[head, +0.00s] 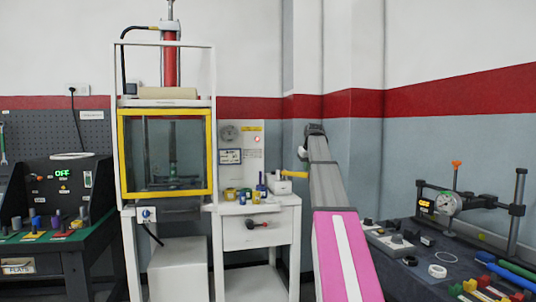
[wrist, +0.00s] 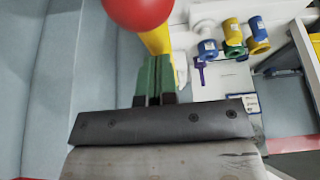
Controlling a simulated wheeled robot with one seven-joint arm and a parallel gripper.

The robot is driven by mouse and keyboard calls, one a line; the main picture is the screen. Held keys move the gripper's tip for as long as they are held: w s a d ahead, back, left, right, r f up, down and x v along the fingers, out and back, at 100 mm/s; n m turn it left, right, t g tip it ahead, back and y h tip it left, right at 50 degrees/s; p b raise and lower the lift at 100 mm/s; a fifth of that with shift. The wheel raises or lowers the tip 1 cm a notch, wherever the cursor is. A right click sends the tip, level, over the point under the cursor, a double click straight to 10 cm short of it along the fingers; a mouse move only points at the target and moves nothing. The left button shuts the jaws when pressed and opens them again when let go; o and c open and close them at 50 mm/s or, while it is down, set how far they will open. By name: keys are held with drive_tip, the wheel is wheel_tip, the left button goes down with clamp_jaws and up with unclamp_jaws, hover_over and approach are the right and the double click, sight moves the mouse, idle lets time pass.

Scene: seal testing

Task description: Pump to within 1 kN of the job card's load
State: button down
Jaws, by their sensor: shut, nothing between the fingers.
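The press (head: 165,100) stands at centre left in the head view, with a red cylinder (head: 171,58) on top and a yellow-framed guard (head: 208,150) across its front. A round gauge (head: 228,132) is on the panel beside it; its reading is too small to tell. A blue-bordered card (head: 230,157) below it is illegible. The yellow pump lever (head: 294,175) shows beside my arm. In the wrist view the lever (wrist: 157,40) ends in a red ball (wrist: 138,10). My gripper (wrist: 153,62) is shut and empty, its green fingertips close to the lever; contact cannot be told.
A small red light (head: 257,139) shows on the panel. Several blue, yellow and green cylinders (wrist: 232,35) stand on the white cabinet (head: 259,215) near the lever. A green bench (head: 55,240) is at left. A dark bench (head: 420,262) with tools is at right.

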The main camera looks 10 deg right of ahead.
drive_tip(key=shift+r, duration=0.55)
drive_tip(key=shift+f, duration=0.55)
drive_tip(key=shift+r, duration=0.75)
drive_tip(key=s+v, duration=0.1)
drive_tip(key=v, duration=0.7)
drive_tip(key=shift+f, duration=0.25)
